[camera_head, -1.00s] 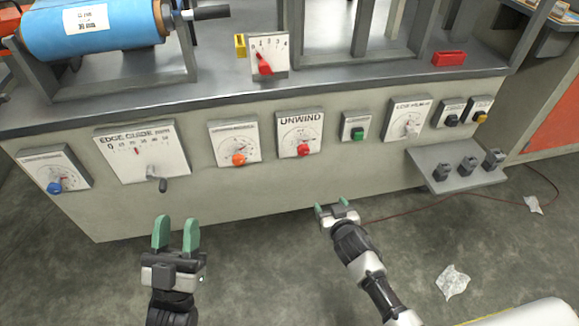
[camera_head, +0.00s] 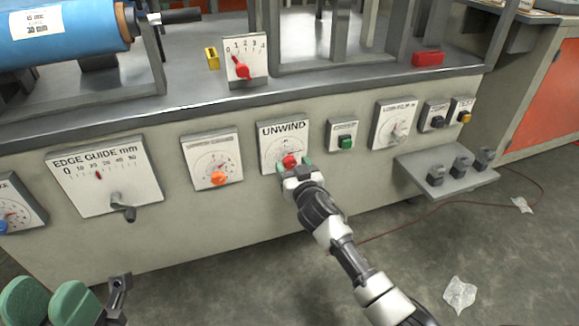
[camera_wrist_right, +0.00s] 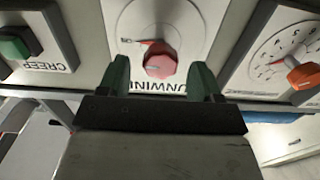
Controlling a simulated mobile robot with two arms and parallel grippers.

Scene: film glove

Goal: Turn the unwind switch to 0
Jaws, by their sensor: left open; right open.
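The UNWIND switch is a red knob (camera_head: 290,160) on a white dial plate (camera_head: 270,135) on the front of the machine. In the right wrist view, which is upside down, the red knob (camera_wrist_right: 160,62) and its plate (camera_wrist_right: 190,25) show near the top middle. A thin red mark lies on the dial beside the knob. My right gripper (camera_head: 295,168) is open at the plate, its green fingertips on either side of the knob with visible gaps in the wrist view (camera_wrist_right: 161,78). My left gripper (camera_head: 48,298) is open and empty at the lower left, well away from the panel.
An orange knob (camera_head: 218,179) sits left of UNWIND and a green button (camera_head: 346,142) right of it. The edge guide plate (camera_head: 105,175) with its dark crank is further left. A grey shelf (camera_head: 455,185) juts out at right. The floor in front is mostly clear.

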